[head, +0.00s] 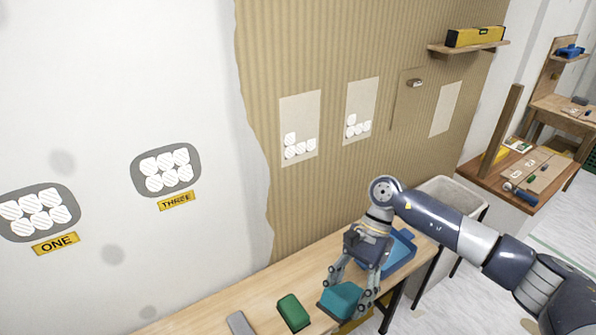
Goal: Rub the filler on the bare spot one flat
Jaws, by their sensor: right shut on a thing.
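Bare spot one (38,212) is a grey oval on the white wall at the far left, above a yellow label reading ONE (55,244). Several white hatched patches of filler (45,198) cover much of it. My right gripper (347,297) is low over the wooden table (262,286), shut on a teal block (341,302) with a dark underside. The block is at the table's front edge; I cannot tell whether it touches the top. My left gripper is out of view.
A green block (293,312) and a grey piece (240,323) lie left of my gripper. A blue tray (402,250) stands behind it. A shelf (468,47) juts out upper right.

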